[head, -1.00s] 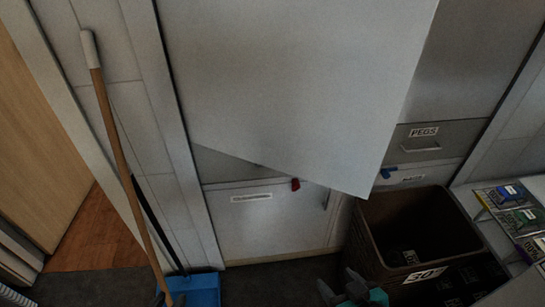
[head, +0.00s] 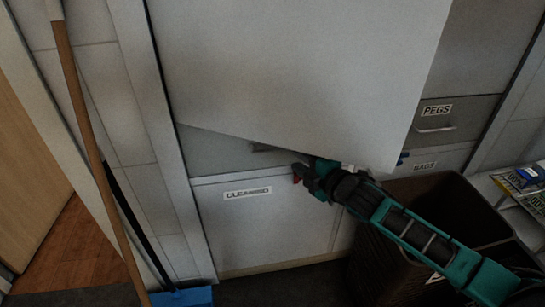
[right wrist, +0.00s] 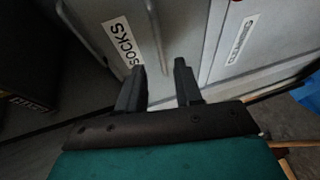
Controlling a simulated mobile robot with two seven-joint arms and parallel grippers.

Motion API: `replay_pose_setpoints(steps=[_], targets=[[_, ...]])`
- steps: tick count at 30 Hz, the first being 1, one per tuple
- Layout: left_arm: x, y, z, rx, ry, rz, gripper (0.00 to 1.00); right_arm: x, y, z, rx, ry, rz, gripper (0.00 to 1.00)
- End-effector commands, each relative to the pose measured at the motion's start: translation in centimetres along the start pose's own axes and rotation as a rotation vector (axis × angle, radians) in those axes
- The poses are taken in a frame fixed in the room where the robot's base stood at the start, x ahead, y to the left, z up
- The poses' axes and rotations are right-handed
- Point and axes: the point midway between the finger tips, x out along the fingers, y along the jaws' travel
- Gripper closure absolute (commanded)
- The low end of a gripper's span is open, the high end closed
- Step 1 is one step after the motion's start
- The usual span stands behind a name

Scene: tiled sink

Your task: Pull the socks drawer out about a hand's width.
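The socks drawer shows in the right wrist view by its SOCKS label (right wrist: 122,42), on a grey front beside the cleaning door. In the head view a grey drawer front (head: 215,150) above that door appears to be it; a large pale panel hides its upper and right parts. A short bar like a handle (head: 263,148) shows just under the panel's edge. My right gripper (head: 306,170) is just below and right of this bar, partly under the panel. In the right wrist view its two fingers (right wrist: 158,82) are apart with nothing visible between them. My left gripper is out of view.
The pale panel (head: 300,70) juts over the drawers. The cleaning door (head: 262,225) is below, with a red item (head: 297,179) near its top. PEGS (head: 440,125) and BAGS drawers are at right. A brown bin (head: 435,200) stands below them; a broom (head: 95,150) leans at left.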

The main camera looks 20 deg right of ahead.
Motion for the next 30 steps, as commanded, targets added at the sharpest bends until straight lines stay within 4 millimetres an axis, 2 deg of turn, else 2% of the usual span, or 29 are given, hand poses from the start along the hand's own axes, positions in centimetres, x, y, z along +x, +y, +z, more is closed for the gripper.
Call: replay_pose_setpoints(steps=[9,15,20,28,30], targets=[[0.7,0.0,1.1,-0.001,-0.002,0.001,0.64,4.1,-0.1,0.0,0.005,-0.001,0.002,0.65],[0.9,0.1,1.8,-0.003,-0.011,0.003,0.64,6.2,-0.1,-0.1,0.005,0.000,-0.001,0.65],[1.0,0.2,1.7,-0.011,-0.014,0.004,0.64,6.9,-0.1,-0.1,0.006,0.000,-0.001,0.65],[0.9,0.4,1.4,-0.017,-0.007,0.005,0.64,7.0,-0.1,-0.1,0.006,0.000,-0.002,0.65],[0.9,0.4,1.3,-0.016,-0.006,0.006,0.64,7.0,-0.1,-0.1,0.006,0.000,-0.002,0.72]])
